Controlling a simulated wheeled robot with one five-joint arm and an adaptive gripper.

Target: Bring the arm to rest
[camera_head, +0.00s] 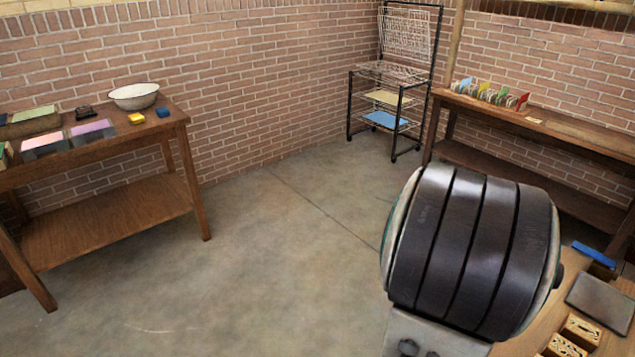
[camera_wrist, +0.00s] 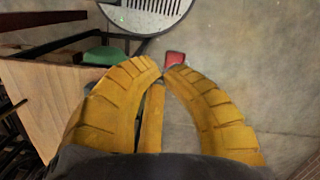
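My gripper (camera_wrist: 163,71) shows in the wrist view as two curved yellow fingers. Their tips come together and nothing shows held between them. A small red piece (camera_wrist: 175,58) lies just beyond the tips in the picture; I cannot tell how far behind them it is. The gripper does not show in the head view.
In the wrist view a wooden top (camera_wrist: 45,105) is at left, with a green thing (camera_wrist: 105,57) and a round slotted plate (camera_wrist: 145,14) above. In the head view, a left table (camera_head: 110,215), a wire rack (camera_head: 405,75) and a right bench (camera_head: 560,125) surround open floor (camera_head: 280,260).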

